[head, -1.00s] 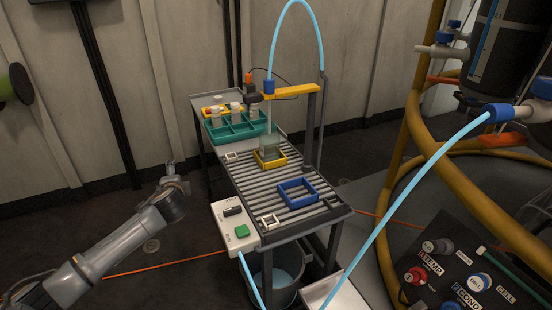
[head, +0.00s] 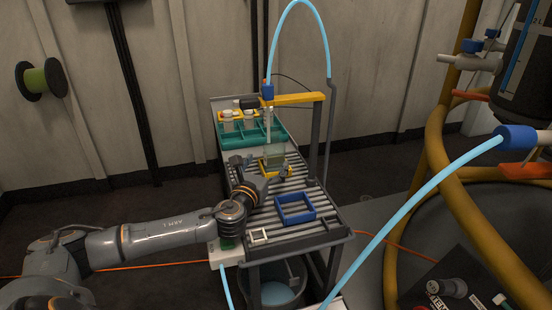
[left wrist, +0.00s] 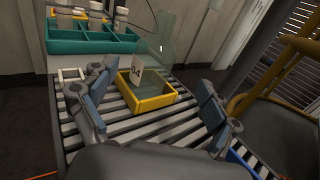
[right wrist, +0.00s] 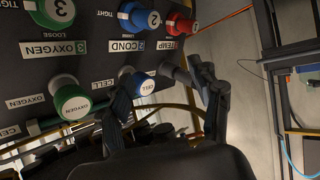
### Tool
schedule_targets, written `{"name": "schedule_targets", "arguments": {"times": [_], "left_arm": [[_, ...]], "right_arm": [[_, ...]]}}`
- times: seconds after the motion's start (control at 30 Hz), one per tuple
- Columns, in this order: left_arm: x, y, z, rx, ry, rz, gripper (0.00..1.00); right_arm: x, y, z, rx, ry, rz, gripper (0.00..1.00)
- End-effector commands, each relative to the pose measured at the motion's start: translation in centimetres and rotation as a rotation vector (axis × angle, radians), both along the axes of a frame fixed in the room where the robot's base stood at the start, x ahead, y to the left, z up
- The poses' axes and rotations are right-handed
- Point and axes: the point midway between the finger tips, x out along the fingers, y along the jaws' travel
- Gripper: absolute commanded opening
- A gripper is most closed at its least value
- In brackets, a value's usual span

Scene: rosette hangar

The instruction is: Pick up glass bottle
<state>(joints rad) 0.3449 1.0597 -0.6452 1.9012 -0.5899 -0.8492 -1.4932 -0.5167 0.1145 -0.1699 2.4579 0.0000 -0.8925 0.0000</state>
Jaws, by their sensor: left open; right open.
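The clear glass bottle (head: 274,154) stands upright in a yellow square frame (left wrist: 155,103) on the roller table, below the nozzle of a yellow arm. In the left wrist view the bottle (left wrist: 160,50) is see-through, with a white label. My left gripper (head: 262,171) is at the near side of the yellow frame. Its fingers (left wrist: 155,92) are spread wide, with the bottle beyond and between them, and nothing is held. My right gripper (right wrist: 166,82) is open and empty, in front of a dark panel with knobs; it is outside the head view.
A teal divided tray (head: 250,134) with white-capped containers stands behind the bottle. A blue square frame (head: 295,208) lies on the rollers nearer me. The yellow overhead arm (head: 295,99) and its post stand close by. A light-blue hose (head: 400,200) crosses at the right.

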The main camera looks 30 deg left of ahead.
Motion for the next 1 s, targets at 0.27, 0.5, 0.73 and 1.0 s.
{"name": "schedule_targets", "arguments": {"times": [0.27, 0.5, 0.73, 1.0], "left_arm": [[3.1, 0.8, 0.0, -0.004, -0.001, 0.001, 0.88], [4.5, 1.5, -0.2, -0.004, -0.002, 0.002, 0.88], [6.9, 2.5, -0.3, -0.005, -0.002, 0.002, 0.88], [8.0, 2.8, -0.2, -0.004, 0.000, 0.001, 0.88]], "right_arm": [[1.5, 0.7, 2.1, 0.033, -0.136, 0.010, 0.63], [2.7, 1.4, 4.3, 0.064, -0.270, 0.018, 0.63], [3.6, 2.2, 8.0, 0.115, -0.473, 0.031, 0.63], [3.8, 2.4, 9.8, 0.137, -0.557, 0.037, 0.63]]}}
